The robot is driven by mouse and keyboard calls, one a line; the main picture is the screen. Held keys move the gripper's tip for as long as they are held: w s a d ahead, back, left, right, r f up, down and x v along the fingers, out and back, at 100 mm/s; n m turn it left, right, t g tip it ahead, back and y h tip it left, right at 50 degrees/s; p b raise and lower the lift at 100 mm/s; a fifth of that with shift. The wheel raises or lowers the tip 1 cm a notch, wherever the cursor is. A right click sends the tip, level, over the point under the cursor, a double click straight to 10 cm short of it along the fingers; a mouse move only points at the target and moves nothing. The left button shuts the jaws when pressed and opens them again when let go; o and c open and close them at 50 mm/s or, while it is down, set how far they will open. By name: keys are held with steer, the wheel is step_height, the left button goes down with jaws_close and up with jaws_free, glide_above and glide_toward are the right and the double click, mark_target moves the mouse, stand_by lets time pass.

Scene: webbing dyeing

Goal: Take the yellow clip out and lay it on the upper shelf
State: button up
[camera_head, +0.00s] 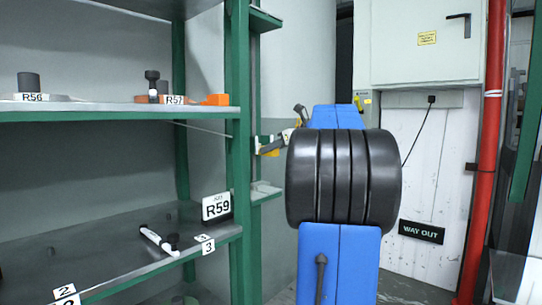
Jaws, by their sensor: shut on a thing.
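The yellow clip (272,152) shows as a small yellow-orange piece at the fingers of my gripper (265,147), just right of the green shelf post. My gripper is shut on it, held in the air in front of the grey wall. My blue and black arm hides part of the view to the right of the gripper. The upper shelf (120,113) is at the left, a grey board with a green front edge. Its deck is seen almost edge-on, at a height a little above my gripper.
The upper shelf carries a dark cylinder (29,83), a black-and-white fitting (153,87) and an orange block (216,99). A white-and-black piece (160,241) lies on the lower shelf (110,258). A green post (238,150) stands between my gripper and the shelves. A red pipe (484,150) stands right.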

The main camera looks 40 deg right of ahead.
steer(key=shift+r, duration=4.25)
steer(key=shift+s+r, duration=0.1)
steer(key=shift+s, duration=0.45)
steer(key=s, duration=0.9)
steer(key=shift+s+d, duration=0.4)
steer(key=shift+s, duration=0.1)
